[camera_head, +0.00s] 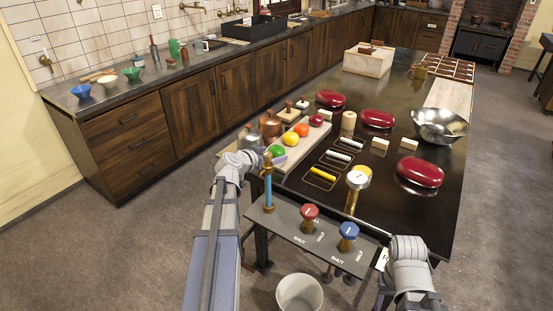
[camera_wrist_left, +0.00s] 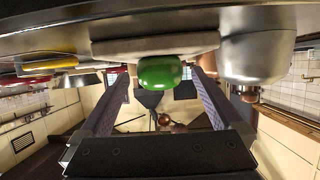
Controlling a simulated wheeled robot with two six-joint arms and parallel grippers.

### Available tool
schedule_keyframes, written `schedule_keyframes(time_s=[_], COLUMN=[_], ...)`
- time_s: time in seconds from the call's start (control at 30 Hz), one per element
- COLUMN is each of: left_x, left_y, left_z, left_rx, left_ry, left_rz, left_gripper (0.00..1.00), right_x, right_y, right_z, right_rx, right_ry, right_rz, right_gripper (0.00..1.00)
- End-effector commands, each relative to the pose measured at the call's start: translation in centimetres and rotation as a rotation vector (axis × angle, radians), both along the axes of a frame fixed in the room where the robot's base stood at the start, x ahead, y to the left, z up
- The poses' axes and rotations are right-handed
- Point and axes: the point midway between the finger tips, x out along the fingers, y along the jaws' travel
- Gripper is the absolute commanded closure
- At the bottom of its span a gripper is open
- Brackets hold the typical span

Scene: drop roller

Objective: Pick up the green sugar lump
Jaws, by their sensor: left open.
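The green sugar lump (camera_head: 278,150) sits at the near end of a pale board (camera_head: 303,148) on the dark table. In the left wrist view, which looks upside down, the green lump (camera_wrist_left: 160,72) shows between the two fingers, against the board (camera_wrist_left: 135,46). My left gripper (camera_head: 272,157) is at the near end of the board, close to the lump. Its fingers (camera_wrist_left: 158,84) are open, one on each side of the lump in the picture; I cannot tell whether they touch it. My right gripper is not in view.
Yellow, orange and red lumps (camera_head: 301,130) lie farther along the board. Metal pots (camera_head: 249,137) stand to its left. A panel with red and blue knobs (camera_head: 310,212) is in front. A steel bowl (camera_head: 440,124) is at right.

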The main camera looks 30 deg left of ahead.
Motion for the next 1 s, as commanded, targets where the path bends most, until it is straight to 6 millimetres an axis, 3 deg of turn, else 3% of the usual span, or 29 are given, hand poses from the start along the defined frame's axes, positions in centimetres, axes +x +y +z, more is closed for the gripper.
schedule_keyframes(time_s=[0.1, 0.37, 1.0], left_x=[1.73, 1.86, 1.84], left_y=[-0.08, -0.17, -0.15], left_z=[-0.85, -0.75, -0.75], left_rx=[-0.002, -0.001, -0.001], left_ry=[0.000, 0.000, 0.000], left_rz=[-0.001, 0.000, 0.000], left_gripper=[0.00, 0.01, 0.73], right_x=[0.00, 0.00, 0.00], right_y=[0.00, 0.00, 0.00], right_z=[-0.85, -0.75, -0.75], right_rx=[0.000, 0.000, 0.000], right_ry=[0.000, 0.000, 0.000], right_rz=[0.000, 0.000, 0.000], right_gripper=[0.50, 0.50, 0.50])
